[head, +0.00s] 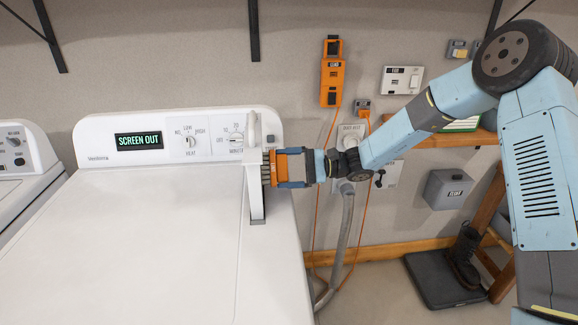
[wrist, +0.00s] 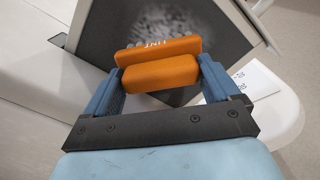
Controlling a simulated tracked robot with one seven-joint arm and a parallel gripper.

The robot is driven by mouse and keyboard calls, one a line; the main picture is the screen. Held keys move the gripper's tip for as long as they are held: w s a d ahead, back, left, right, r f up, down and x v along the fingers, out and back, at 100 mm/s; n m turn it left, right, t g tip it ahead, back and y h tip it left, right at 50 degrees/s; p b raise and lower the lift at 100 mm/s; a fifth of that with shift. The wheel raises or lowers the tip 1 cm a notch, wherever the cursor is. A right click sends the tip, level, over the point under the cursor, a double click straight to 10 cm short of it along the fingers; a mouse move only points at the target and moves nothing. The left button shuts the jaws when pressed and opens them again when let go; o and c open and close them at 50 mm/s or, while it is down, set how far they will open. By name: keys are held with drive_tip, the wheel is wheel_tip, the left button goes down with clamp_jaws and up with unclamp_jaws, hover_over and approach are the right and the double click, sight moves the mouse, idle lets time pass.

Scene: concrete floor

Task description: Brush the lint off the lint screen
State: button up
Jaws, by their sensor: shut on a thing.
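The lint screen (head: 256,203) stands upright, edge-on in the head view, at the right side of the white dryer's top. Its dark mesh (wrist: 101,38) fills the top of the wrist view, with a pale grey patch of lint (wrist: 178,22) on it. My gripper (head: 290,168) is shut on an orange brush (head: 279,170), just right of the screen. The brush also shows between the blue fingers in the wrist view (wrist: 160,74). Its bristles point left to the screen; I cannot tell if they touch it.
On the wall hang an orange device (head: 331,80), outlets and cords. A grey hose (head: 346,225) runs down behind. The dryer top left of the screen is clear.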

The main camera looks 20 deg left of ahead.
sight(284, 155)
drive_tip(key=shift+s+d, duration=0.5)
drive_tip(key=shift+s, duration=0.3)
drive_tip(key=shift+s+d, duration=0.45)
drive_tip(key=shift+s, duration=0.35)
drive_tip(key=shift+a+r, duration=0.1)
drive_tip(key=shift+r, duration=0.9)
drive_tip(key=shift+w+a, duration=0.6)
drive_tip(key=shift+w, duration=0.4)
drive_tip(key=shift+w+a, duration=0.55)
drive_tip(key=shift+w, duration=0.5)
drive_tip(key=shift+w+a, duration=0.6)
drive_tip(key=shift+w, duration=0.4)
drive_tip(key=shift+w+a, duration=0.4)
drive_tip(key=shift+w, duration=0.45)
drive_tip(key=shift+w+a, duration=0.35)
drive_tip(key=shift+w, duration=0.45)
drive_tip(key=shift+w+a, duration=0.4)
drive_tip(key=shift+w, duration=0.45)
drive_tip(key=shift+s+a, duration=0.1)
drive_tip(key=shift+s, duration=0.1)
